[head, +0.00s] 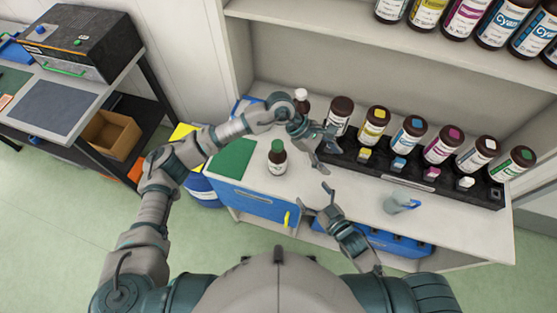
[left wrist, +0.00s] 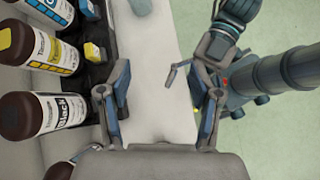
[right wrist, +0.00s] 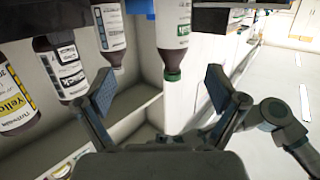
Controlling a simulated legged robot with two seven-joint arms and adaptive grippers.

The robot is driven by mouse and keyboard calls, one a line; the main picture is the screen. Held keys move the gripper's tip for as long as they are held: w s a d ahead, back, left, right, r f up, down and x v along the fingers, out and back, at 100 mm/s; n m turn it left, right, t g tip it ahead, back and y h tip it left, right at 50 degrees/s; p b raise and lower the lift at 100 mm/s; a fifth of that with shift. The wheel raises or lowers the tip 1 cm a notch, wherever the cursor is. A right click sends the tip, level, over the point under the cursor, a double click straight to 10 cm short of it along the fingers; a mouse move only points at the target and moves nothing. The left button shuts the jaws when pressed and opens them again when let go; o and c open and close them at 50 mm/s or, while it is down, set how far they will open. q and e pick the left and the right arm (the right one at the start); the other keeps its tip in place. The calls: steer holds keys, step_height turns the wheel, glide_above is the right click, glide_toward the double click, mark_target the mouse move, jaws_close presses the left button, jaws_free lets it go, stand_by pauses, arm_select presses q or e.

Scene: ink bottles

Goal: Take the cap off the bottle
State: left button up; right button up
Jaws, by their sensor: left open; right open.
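A small brown bottle (head: 277,165) with a white label stands upright on the white counter, its green cap (head: 278,145) on top. In the right wrist view the bottle (right wrist: 174,30) appears upside down, with the green cap (right wrist: 173,76) beyond and between my open fingers. My left gripper (head: 321,148) is open and empty, right of the bottle and near the black rack. My right gripper (head: 316,200) is open and empty, to the right of the bottle and nearer to me. Neither gripper touches the bottle. The left wrist view does not show this bottle.
A black rack (head: 400,178) with several large ink bottles stands along the back right. A white-capped bottle (head: 302,98) stands behind my left arm. A green mat (head: 232,158) lies left of the bottle. A grey-blue cup (head: 398,203) stands at the front right.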

mark_target(284, 162)
steer(key=shift+s+a+r+y, duration=0.15)
steer(key=shift+r+y, duration=0.2)
steer(key=shift+y, duration=0.25)
arm_select(q)
steer(key=w+a+t+y, duration=0.1)
steer(key=w+a+y, duration=0.1)
steer(key=w+a, duration=0.1)
steer(key=w+a+t+y, duration=0.1)
steer(key=w+a+y, duration=0.2)
steer(key=a, duration=0.3)
steer(key=w+a+m+t+y, duration=0.1)
steer(key=w+a+y, duration=0.2)
steer(key=a, duration=0.2)
steer(key=shift+w+r+t, duration=0.15)
steer(key=shift+w+t, duration=0.15)
steer(key=shift+t, duration=0.1)
steer(key=shift+a+r, duration=0.1)
steer(key=shift+a, duration=0.15)
steer(key=shift+d, duration=0.1)
arm_select(e)
steer(key=shift+n+t+y, duration=0.4)
steer(key=shift+t+y, duration=0.1)
steer(key=x, duration=1.1)
steer(key=r+x, duration=0.1)
steer(key=x, duration=0.5)
steer(key=shift+a, duration=0.45)
steer(key=shift+c, duration=0.3)
